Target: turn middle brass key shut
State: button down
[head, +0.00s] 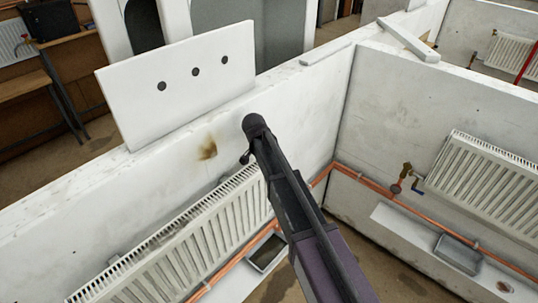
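A small brass-coloured valve (405,171) sits at the left end of the right-hand radiator, on the copper pipe. A small blue lever (418,187) is beside it. I cannot tell whether this is the middle brass key, or how far it is turned. My dark arm rises from the bottom centre and ends in a black rounded part at the left bay's wall top. A small dark piece (245,157) sticks out on its left and may be part of my gripper. The fingers cannot be made out. My arm is well left of the valve and hides part of the left bay.
White partition walls surround the bays. A white panel with three dark holes (178,90) stands on the left wall. Radiators (190,245) (485,180) hang on the walls. Grey trays (268,252) (458,253) lie low beside copper pipes (350,172). A wooden bench (25,85) is far left.

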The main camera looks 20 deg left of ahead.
jog(key=c, duration=1.1)
grip_release()
jog(key=shift+o, duration=0.2)
jog(key=shift+n, duration=0.3)
jog(key=shift+d+n+y, duration=0.1)
jog(key=shift+n+y, duration=0.5)
jog(key=shift+n, duration=0.85)
jog(key=shift+d+n+y, duration=0.1)
jog(key=shift+n+y, duration=0.5)
jog(key=shift+n, duration=0.85)
jog(key=shift+n+g+y, duration=0.15)
jog(key=shift+n+y, duration=0.5)
jog(key=shift+n, duration=1.1)
jog(key=shift+n+g+y, duration=0.15)
jog(key=shift+n+y, duration=0.5)
jog(key=shift+n, duration=1.1)
jog(key=p+v, duration=1.3)
jog(key=v, duration=0.1)
jog(key=s+d+f+m+g+h+b, duration=0.1)
jog(key=s+d+f+m+b, duration=0.1)
jog(key=d+f+b, duration=0.7)
jog(key=s+d+f+m+h+b, duration=0.1)
jog(key=s+d+f+m+b, duration=0.1)
jog(key=d+f+b, duration=0.8)
jog(key=shift+s+d+f+m+g+b, duration=0.35)
jog(key=shift+d+f+m, duration=0.45)
jog(key=shift+d, duration=3)
